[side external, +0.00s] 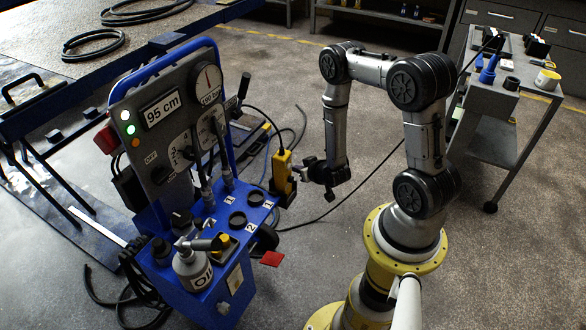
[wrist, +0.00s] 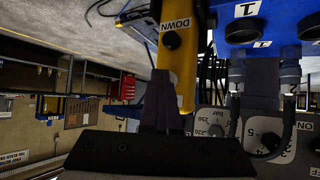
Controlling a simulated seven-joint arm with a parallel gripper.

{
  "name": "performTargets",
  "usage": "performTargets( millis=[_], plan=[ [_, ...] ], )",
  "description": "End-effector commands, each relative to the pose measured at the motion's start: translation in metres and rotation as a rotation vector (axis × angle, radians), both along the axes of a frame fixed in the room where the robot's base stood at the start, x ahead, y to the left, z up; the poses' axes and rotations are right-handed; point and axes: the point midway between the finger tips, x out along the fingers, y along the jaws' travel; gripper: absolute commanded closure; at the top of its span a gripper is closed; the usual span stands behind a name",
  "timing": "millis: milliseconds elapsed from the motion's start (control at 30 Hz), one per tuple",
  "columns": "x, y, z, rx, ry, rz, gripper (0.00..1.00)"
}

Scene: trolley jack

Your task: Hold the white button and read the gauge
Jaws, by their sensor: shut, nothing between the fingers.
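The yellow pendant (side external: 283,172) hangs upright at the right side of the blue trolley. In the wrist view the pendant (wrist: 180,65) shows a DOWN label with a dark round button beside it. I cannot make out a white button. The gauge (side external: 208,82) is a round dial with a red needle near the top, on the trolley's grey panel; a label below it seems to read 180 bar. My gripper (side external: 307,168) is just right of the pendant. In the wrist view my gripper (wrist: 162,78) is shut and empty, its dark fingers overlapping the pendant; contact cannot be told.
The blue trolley (side external: 232,285) carries an oil bottle (side external: 192,268), sockets and levers. Its panel has a 95 cm display (side external: 163,109) and a lit green lamp. A black cable (side external: 345,200) runs across the floor. A grey cart (side external: 495,95) stands at right.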

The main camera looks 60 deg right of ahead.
Motion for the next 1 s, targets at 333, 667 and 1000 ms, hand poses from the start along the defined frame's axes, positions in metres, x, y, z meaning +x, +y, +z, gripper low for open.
performTargets(
  millis=[333, 667, 1000],
  plan=[
    [-0.011, -0.001, 0.001, -0.003, -0.003, -0.001, 1.00],
    [-0.020, 0.000, 0.000, -0.001, -0.002, 0.001, 1.00],
    [-0.034, -0.001, 0.000, 0.001, 0.002, -0.002, 1.00]
  ],
)
